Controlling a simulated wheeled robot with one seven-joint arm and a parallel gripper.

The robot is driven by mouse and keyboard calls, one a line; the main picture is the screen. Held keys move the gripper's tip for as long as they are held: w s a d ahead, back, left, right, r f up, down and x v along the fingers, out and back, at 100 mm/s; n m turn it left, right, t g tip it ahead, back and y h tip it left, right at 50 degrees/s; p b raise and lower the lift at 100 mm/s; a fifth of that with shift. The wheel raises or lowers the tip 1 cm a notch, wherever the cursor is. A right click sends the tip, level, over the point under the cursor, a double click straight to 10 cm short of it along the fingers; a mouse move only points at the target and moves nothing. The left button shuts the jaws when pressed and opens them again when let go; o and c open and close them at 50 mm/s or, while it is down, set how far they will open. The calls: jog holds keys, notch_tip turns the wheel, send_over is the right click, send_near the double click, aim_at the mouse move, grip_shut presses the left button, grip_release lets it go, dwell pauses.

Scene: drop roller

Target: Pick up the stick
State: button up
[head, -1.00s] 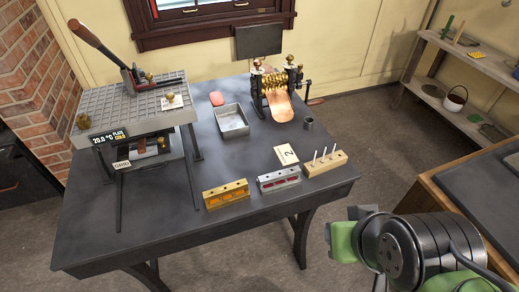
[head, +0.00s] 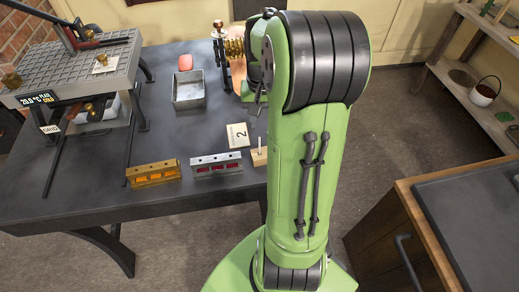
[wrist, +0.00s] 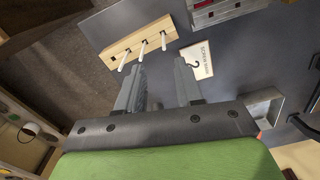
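Several thin white sticks (wrist: 145,47) stand in holes of a light wooden block (wrist: 112,49), seen in the wrist view past my fingertips. In the head view only the left end of the block (head: 259,159) and one stick (head: 260,143) show; my arm hides the rest. My gripper (wrist: 159,66) is open, with its two grey fingers apart and nothing between them. In the wrist view its fingertips lie just below the block, near the sticks; I cannot tell the exact gap. My gripper is hidden behind my arm in the head view.
A metal tray (head: 188,89) and the roller (head: 233,45) are farther back. A wooden bench (head: 410,215) stands at right.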

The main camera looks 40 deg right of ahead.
jog(key=f+b, duration=0.1)
jog(key=f, duration=0.3)
jog(key=f+b, duration=0.1)
jog(key=f, duration=0.3)
jog(key=f+b, duration=0.1)
jog(key=f, duration=0.3)
jog(key=shift+w+a+f+b, duration=0.1)
jog(key=shift+a+f+b, duration=0.1)
jog(key=shift+a+b, duration=0.2)
jog(key=shift+r, duration=0.1)
jog(key=shift+c, duration=0.5)
grip_shut()
